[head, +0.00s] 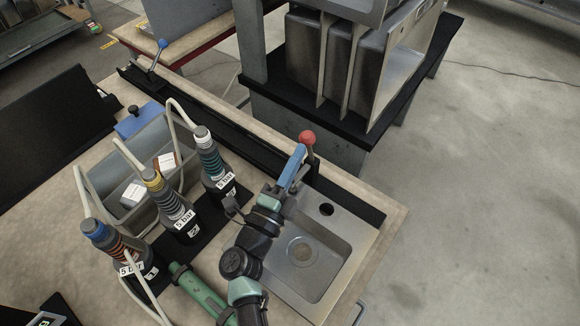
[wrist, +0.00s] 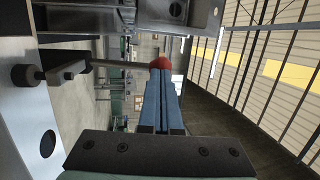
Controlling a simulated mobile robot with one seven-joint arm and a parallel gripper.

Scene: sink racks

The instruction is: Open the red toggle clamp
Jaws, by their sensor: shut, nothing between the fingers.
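The red toggle clamp shows as a red ball knob (head: 307,137) on a dark upright lever at the sink's back edge. In the wrist view the red knob (wrist: 161,62) sits right at my fingertips, and its metal rod runs left to a bracket with black rubber ends. My gripper (head: 299,151) has blue fingers that lie together, shut and empty, with tips beside the knob. In the wrist view my gripper (wrist: 160,75) partly covers the knob. Whether the tips touch it, I cannot tell. The clamp's base is largely hidden behind my gripper in the head view.
A steel sink (head: 325,250) lies under and right of my arm. Several bottles labelled "5 bar" stand left, near a grey bin (head: 150,165). A second clamp with a blue knob (head: 162,44) stands at the far end of the black rail. Steel sinks stand on a rack (head: 350,125) behind.

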